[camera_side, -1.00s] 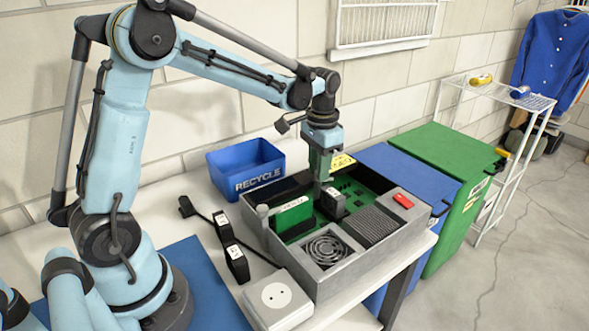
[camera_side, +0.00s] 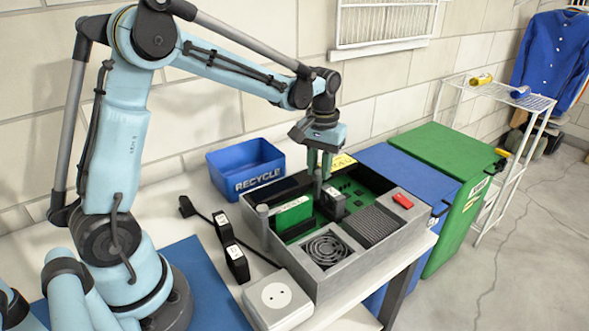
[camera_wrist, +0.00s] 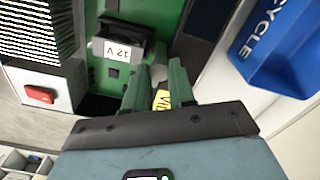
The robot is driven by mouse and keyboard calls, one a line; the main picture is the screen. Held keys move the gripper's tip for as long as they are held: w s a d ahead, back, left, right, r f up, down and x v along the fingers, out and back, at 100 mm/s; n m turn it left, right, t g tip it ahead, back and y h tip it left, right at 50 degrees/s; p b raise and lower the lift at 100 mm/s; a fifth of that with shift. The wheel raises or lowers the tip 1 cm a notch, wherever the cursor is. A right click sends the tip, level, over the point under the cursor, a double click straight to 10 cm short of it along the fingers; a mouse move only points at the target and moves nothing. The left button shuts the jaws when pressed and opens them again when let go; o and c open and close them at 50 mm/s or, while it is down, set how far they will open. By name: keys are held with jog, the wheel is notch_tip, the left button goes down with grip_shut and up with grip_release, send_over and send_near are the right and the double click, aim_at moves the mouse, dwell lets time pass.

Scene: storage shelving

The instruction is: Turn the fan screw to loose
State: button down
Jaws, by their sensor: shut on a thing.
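My gripper (camera_side: 319,176) points down into the open grey device case (camera_side: 365,255), over its green circuit board (camera_side: 350,186). In the wrist view its green fingers (camera_wrist: 158,74) stand either side of a small grey rounded, screw-like piece (camera_wrist: 158,73), and are shut on it. The fingers hide much of this piece, so I cannot tell for sure that it is the fan screw. A black module (camera_side: 333,205) stands beside the fingers; its "12 V" label shows in the wrist view (camera_wrist: 117,50). The round fan (camera_side: 326,250) sits in the case's front corner, away from my gripper.
A green card (camera_side: 293,215) stands upright in the case, left of the module. A red button (camera_side: 403,200) is on the right rim. A blue recycle bin (camera_side: 245,168) stands behind.

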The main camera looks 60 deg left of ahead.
dwell(0.3)
jog(key=c, duration=0.9)
grip_release()
jog(key=shift+c, duration=0.2)
notch_tip(320, 180, up, 12)
jog(key=shift+d, duration=0.1)
jog(key=m+t, duration=0.3)
jog(key=t, duration=0.1)
send_near(320, 172)
jog(key=s+d+r, duration=0.3)
jog(key=s+d, duration=0.1)
jog(key=s, duration=0.1)
jog(key=s+d+f+m+t, duration=0.2)
jog(key=s+f+t, duration=0.1)
jog(key=s+f, duration=0.2)
jog(key=shift+s+d, duration=0.2)
jog(key=shift+s, duration=0.1)
